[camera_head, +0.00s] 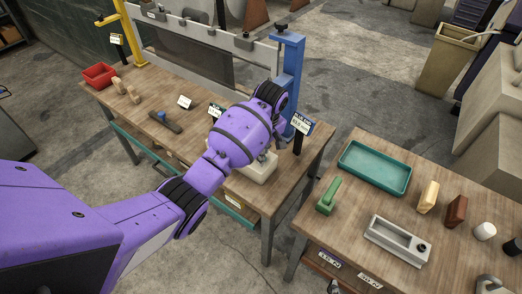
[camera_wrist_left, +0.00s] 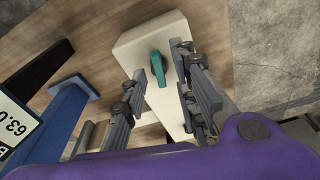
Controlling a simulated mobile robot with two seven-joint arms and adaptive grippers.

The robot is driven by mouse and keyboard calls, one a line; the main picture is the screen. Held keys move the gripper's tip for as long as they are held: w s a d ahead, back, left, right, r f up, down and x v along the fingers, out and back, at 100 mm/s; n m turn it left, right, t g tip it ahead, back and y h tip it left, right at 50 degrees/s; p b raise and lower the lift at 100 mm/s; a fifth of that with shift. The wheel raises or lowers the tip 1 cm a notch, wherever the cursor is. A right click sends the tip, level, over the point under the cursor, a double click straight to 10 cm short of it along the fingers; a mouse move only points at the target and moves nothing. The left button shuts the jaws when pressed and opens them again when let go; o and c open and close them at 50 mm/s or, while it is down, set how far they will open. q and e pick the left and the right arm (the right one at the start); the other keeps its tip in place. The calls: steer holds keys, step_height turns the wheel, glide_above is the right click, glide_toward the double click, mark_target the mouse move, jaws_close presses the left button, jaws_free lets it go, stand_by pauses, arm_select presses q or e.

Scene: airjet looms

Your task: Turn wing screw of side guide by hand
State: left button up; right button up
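The side guide is a cream block (camera_head: 259,168) on the wooden workbench, partly hidden under my left wrist in the head view. In the left wrist view the cream block (camera_wrist_left: 132,43) has a teal wing screw (camera_wrist_left: 158,68) standing on its top face. My left gripper (camera_wrist_left: 163,98) is open, pointing down at the block. Its grey fingers lie on either side of the wing screw in the picture, and a gap shows around the screw. I cannot tell how far above the block the fingertips are. My right gripper is not recognisable in any view.
A blue post (camera_head: 289,75) with a label sign (camera_head: 301,124) stands right beside my left wrist. A grey frame (camera_head: 196,38) spans behind. The second table holds a green tray (camera_head: 346,176).

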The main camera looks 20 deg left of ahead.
arm_select(q)
steer(key=shift+r, duration=2.95)
